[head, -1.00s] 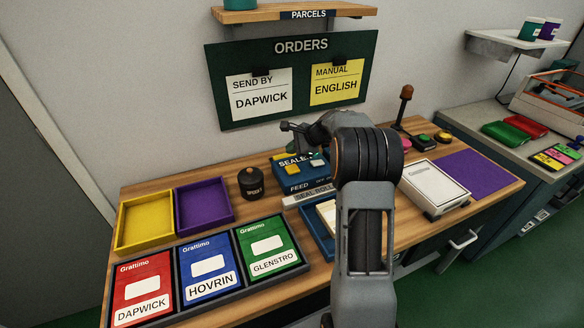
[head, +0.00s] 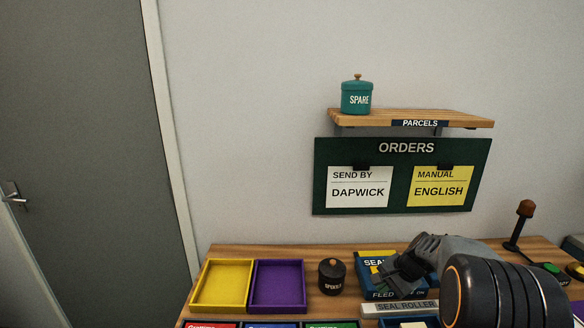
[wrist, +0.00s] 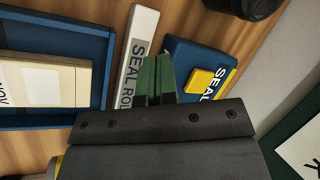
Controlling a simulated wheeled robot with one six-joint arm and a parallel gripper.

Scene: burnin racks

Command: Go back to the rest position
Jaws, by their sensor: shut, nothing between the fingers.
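My gripper (wrist: 158,75) is shut and empty in the wrist view, its green-padded fingertips together above the bench, between the white seal roller bar (wrist: 137,50) and the blue sealer box (wrist: 178,53) with a yellow button. In the head view my gripper (head: 392,280) is at the lower right, in front of the sealer (head: 372,258) and partly hiding it. My dark arm joint fills the lower right corner. The seal roller bar (head: 400,307) lies just below the gripper in that view.
A yellow tray (head: 222,306) and a purple tray (head: 277,305) sit at the bench's left, beside a dark spools pot (head: 332,276). The orders board (head: 400,208) and parcels shelf (head: 460,115) with a teal spare jar (head: 356,98) are on the wall. A blue tray (wrist: 50,118) holds a pale box (wrist: 40,80).

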